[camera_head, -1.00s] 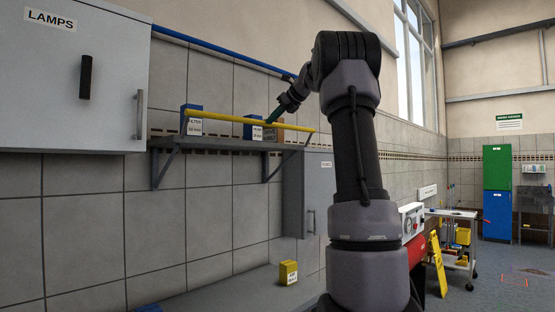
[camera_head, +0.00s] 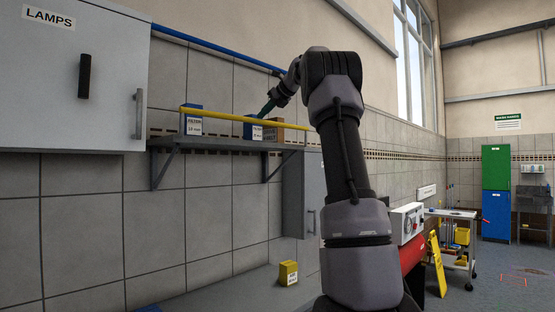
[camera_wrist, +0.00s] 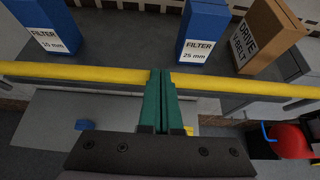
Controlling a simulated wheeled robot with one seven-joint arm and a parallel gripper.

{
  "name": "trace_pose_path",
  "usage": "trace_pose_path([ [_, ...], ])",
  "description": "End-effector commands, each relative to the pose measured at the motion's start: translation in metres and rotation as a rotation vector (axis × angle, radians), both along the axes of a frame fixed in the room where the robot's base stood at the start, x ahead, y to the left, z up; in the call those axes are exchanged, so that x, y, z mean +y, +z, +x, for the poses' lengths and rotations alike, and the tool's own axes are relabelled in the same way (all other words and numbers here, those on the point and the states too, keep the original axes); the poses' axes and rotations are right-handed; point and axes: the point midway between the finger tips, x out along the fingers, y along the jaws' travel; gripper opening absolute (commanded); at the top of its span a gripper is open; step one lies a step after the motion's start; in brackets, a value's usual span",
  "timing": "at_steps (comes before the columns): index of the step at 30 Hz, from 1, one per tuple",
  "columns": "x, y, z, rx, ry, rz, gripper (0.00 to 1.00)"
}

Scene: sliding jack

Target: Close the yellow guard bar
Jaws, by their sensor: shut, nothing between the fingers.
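The yellow guard bar (camera_head: 220,114) runs along the front of the grey wall shelf (camera_head: 225,143), in front of the boxes and above the shelf edge. In the wrist view the yellow bar (camera_wrist: 80,74) crosses the whole picture. My gripper (camera_head: 266,110) is at the bar, right of its middle, coming down from the upper right. In the wrist view its green fingers (camera_wrist: 160,75) are shut and empty. They cover a short part of the bar; whether they touch it I cannot tell.
Two blue filter boxes (camera_head: 193,120) (camera_wrist: 203,32) and a brown drive belt box (camera_wrist: 268,35) stand on the shelf behind the bar. A grey LAMPS cabinet (camera_head: 60,90) hangs at left. A yellow box (camera_head: 288,273) sits on the counter below.

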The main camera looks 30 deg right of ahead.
Motion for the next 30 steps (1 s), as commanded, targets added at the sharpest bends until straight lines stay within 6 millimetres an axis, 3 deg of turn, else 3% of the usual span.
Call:
trace_pose_path([
  [13,-0.001,0.001,-0.002,0.0,0.0,-0.001,0.0],
  [20,-0.01,0.01,-0.025,-0.002,0.003,0.0,0.0],
  [30,-0.025,0.072,-0.061,-0.003,0.003,-0.002,0.0],
])
